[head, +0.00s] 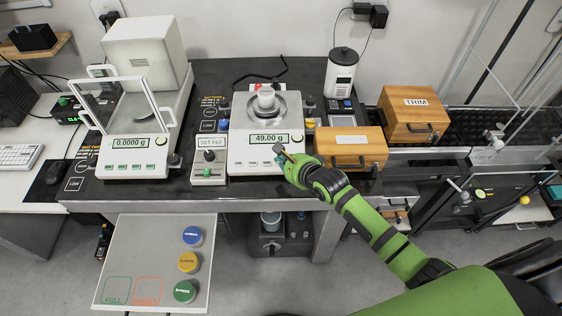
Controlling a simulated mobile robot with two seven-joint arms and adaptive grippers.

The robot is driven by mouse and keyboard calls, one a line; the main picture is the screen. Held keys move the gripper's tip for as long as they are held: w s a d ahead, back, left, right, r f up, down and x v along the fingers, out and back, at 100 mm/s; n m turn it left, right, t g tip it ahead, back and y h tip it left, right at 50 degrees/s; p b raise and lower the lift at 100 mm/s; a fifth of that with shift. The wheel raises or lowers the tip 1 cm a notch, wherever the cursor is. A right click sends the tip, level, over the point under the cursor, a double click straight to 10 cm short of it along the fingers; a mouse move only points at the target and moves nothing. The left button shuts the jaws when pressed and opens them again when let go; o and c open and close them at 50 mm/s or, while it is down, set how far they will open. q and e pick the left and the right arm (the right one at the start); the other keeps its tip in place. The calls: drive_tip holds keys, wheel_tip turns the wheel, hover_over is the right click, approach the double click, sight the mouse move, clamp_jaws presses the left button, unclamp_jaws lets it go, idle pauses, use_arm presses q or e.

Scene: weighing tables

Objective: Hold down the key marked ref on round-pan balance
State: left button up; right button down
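The round-pan balance (239,146) stands in the middle of the dark bench in the head view. Its display (269,138) reads 49.00 g. My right gripper (280,152) is over the front right of the balance, below the display, and hides the right end of the key row. I cannot tell whether it touches a key or whether its fingers are shut. My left gripper is not in view.
A balance with a glass draft shield (130,144) reads 0.0000 g at left. A small control box (209,174) stands between the balances. Wooden boxes (350,146) (413,105) are at right. A light tray (150,250) with several colored-lid containers is in front.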

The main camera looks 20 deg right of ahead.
drive_tip(key=shift+f, duration=0.15)
idle(0.5)
drive_tip(key=shift+w+f, duration=0.15)
drive_tip(key=shift+f, duration=0.1)
drive_tip(key=shift+f+b, duration=0.35)
drive_tip(key=shift+f, duration=0.1)
idle(2.5)
idle(0.7)
drive_tip(key=shift+r+p, duration=0.8)
drive_tip(key=shift+p, duration=0.3)
drive_tip(key=shift+r, duration=0.1)
drive_tip(key=r+p, duration=0.1)
drive_tip(key=p, duration=0.1)
drive_tip(key=s+r+p, duration=0.1)
drive_tip(key=r+p, duration=0.2)
drive_tip(key=p, duration=0.1)
drive_tip(key=shift+s+a+r, duration=0.25)
drive_tip(key=shift+s+r, duration=0.05)
drive_tip(key=shift+s, duration=0.05)
